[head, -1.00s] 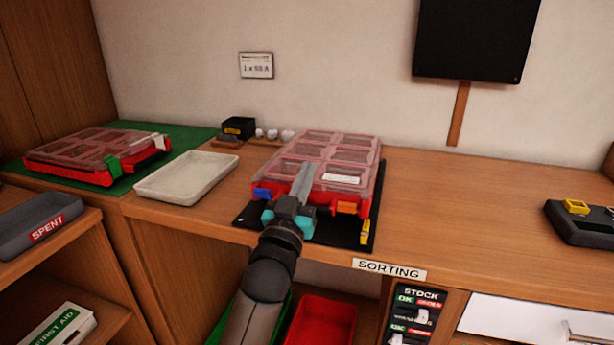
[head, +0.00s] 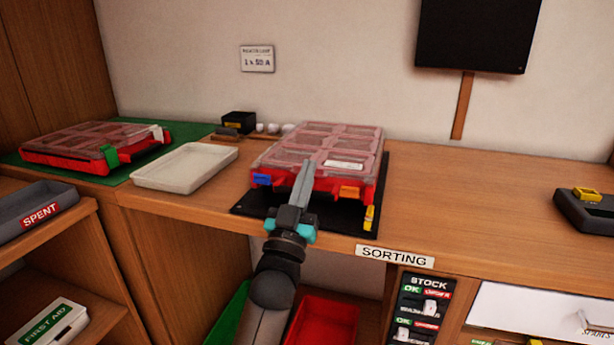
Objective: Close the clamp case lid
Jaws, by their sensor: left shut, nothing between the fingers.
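A red case (head: 268,184) with a clear, pinkish lid (head: 318,150) sits on a black mat (head: 248,205) in the middle of the counter. The lid lies over the compartments; I cannot tell whether it is fully seated. A blue latch (head: 262,179) and an orange latch (head: 349,192) show on the case's front edge. My left gripper (head: 304,172) is shut and empty, at the front edge of the case between the two latches; it hides part of that edge. Whether it touches the case is unclear. My right gripper is not in view.
A second red case (head: 60,163) with a clear lid and a green latch is on a green mat (head: 190,131) at left. A pale tray (head: 185,167) stands between the cases. A yellow marker-like item (head: 369,218) lies on the black mat's right. The counter to the right is mostly clear.

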